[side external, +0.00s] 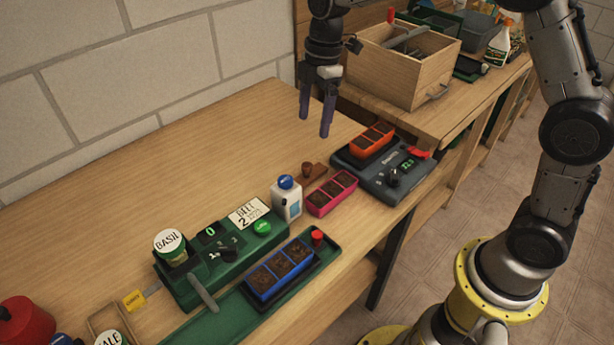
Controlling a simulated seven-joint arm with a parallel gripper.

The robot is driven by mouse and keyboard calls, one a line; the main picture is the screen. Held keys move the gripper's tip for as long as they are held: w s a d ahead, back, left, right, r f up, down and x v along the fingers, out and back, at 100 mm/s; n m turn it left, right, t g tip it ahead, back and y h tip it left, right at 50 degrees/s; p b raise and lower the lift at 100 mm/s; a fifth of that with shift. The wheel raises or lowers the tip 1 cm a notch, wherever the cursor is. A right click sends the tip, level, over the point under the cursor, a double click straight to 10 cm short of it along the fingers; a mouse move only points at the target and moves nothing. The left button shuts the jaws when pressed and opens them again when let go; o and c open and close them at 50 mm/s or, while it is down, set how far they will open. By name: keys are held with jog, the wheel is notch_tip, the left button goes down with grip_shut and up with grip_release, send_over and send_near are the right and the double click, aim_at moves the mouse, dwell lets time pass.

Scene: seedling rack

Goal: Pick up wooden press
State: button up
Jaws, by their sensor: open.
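The wooden press (318,173) is a small brown block with a darker knob. It rests on the wooden bench, behind the pink seedling tray and just right of a white bottle with a blue cap. My gripper (314,123) hangs above the bench, its two purple fingers pointing down. The fingers are apart with nothing between them. In the picture they are above the press and clear of it; how far they are from it in depth is hard to tell.
The pink tray (332,194) and white bottle (287,201) stand close to the press. A dark scale (382,172) bearing an orange tray (372,140) is to the right. A green stand (222,262) and blue tray (280,271) are at front left. The bench behind is bare.

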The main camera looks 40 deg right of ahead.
aim_at(308, 164)
jog(key=f, duration=0.5)
jog(key=a+f, duration=0.1)
jog(key=f, duration=0.2)
jog(key=shift+f, duration=0.15)
jog(key=shift+s+a+f, duration=0.1)
jog(key=shift+a+f, duration=0.1)
jog(key=shift+f, duration=0.7)
jog(key=shift+w+a+f, duration=0.1)
jog(key=shift+a+f, duration=0.1)
jog(key=shift+f, duration=0.65)
jog(key=shift+s+a+f, duration=0.1)
jog(key=shift+a+f, duration=0.1)
jog(key=shift+f, duration=0.7)
jog(key=shift+c, duration=0.2)
jog(key=shift+r, duration=0.1)
grip_shut()
